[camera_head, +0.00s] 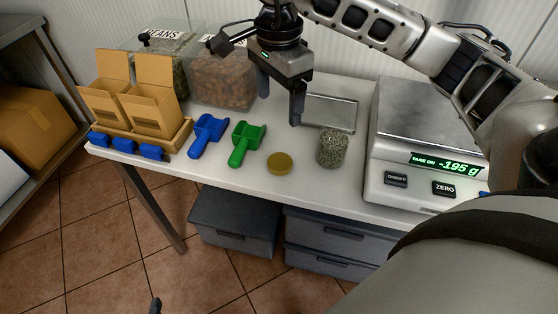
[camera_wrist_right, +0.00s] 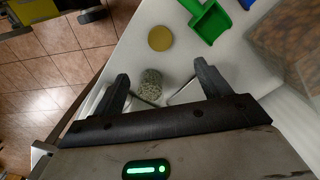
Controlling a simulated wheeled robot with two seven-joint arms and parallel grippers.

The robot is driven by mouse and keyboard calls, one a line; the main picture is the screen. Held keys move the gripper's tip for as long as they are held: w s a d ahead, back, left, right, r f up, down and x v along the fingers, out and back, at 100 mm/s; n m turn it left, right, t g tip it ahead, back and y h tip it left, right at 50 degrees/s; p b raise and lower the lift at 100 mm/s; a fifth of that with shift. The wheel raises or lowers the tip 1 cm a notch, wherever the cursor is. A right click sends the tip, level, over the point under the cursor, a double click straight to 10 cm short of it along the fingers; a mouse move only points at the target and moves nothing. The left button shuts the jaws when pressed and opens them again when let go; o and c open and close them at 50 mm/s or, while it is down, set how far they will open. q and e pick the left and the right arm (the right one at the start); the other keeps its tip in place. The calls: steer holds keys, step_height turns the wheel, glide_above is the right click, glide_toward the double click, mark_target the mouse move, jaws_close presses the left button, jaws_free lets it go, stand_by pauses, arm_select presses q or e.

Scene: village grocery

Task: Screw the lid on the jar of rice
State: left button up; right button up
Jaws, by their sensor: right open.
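The jar (camera_head: 333,149) is a small clear vessel full of speckled grey-green grains, upright on the white table left of the scale. It also shows in the right wrist view (camera_wrist_right: 150,84), between the finger lines. A round gold lid (camera_head: 280,163) lies flat on the table just left of the jar, and in the wrist view (camera_wrist_right: 160,38). My right gripper (camera_head: 280,107) is open and empty, above the table behind the lid and jar, touching neither. At the bottom edge, a small dark tip (camera_head: 155,306) seems to be my left gripper; its jaws are not readable.
A scale (camera_head: 398,183) reading -195 g stands right of the jar. A metal tray (camera_head: 331,113) lies behind the jar. Green (camera_head: 245,143) and blue (camera_head: 207,134) scoops, open cartons (camera_head: 152,104) and clear bins (camera_head: 223,78) fill the left. The front edge by the lid is clear.

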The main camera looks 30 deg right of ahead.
glide_above(280, 161)
steer(key=f, duration=1)
steer(key=shift+a+f, duration=0.2)
steer(key=shift+f, duration=0.05)
steer(key=shift+f, duration=0.1)
step_height(280, 161, down, 5)
steer(key=shift+d+f, duration=0.1)
steer(key=shift+d, duration=0.05)
steer(key=c, duration=1)
